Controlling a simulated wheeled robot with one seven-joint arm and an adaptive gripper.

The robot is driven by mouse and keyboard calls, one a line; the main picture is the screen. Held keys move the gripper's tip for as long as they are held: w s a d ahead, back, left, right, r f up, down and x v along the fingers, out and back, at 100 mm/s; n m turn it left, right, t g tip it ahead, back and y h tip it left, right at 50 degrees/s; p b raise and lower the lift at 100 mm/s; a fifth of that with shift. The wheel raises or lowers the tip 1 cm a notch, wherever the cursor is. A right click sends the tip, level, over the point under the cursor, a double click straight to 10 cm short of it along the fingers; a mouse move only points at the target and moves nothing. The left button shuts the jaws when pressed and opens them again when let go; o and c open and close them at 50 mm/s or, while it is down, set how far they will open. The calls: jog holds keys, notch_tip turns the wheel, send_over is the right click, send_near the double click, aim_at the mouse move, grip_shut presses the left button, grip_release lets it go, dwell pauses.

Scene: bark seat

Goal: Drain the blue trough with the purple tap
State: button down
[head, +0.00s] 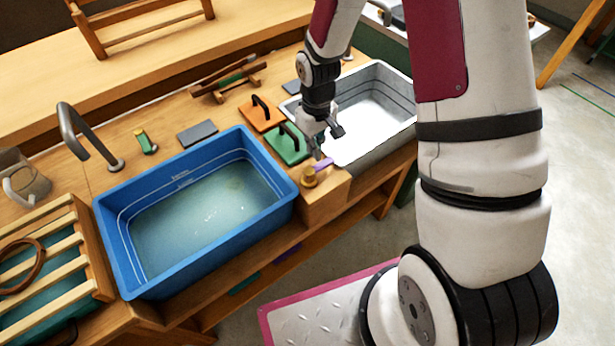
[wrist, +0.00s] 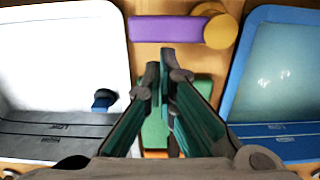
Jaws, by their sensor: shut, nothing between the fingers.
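The blue trough (head: 208,213) holds cloudy greenish water and sits in the wooden bench; its edge also shows at the right of the wrist view (wrist: 275,147). The purple tap (head: 321,165) is a purple lever on a round brass body (head: 309,178), on the wood between the blue trough and a white-grey trough. In the wrist view the purple lever (wrist: 167,29) lies across the picture, its brass body (wrist: 220,31) at its right end. My gripper (wrist: 167,62) is shut and empty, its fingertips just short of the lever in the picture. I cannot tell whether they touch.
The white-grey trough (head: 371,116) stands right of the tap. Green (head: 289,146) and orange (head: 262,114) plates with black handles lie behind it. A tall grey faucet (head: 84,135), a small green-handled brass tap (head: 145,141) and a slatted rack (head: 55,262) are around the blue trough.

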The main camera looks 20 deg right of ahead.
aim_at(325, 166)
jog(key=shift+s+f, duration=0.1)
jog(key=shift+f, duration=0.05)
jog(key=shift+s+d+p, duration=0.25)
jog(key=shift+s+p, duration=0.25)
jog(key=shift+s, duration=0.65)
jog(key=shift+s+d+p, duration=0.2)
jog(key=shift+s+p, duration=0.25)
jog(key=shift+s, duration=0.7)
jog(key=shift+r+p, duration=1.25)
jog(key=shift+r, duration=0.8)
jog(key=s+a+p, duration=0.2)
jog(key=s+a, duration=0.2)
jog(key=s, duration=0.2)
jog(key=shift+s+a, duration=0.15)
jog(key=shift+s, duration=0.15)
jog(key=shift+f, duration=0.2)
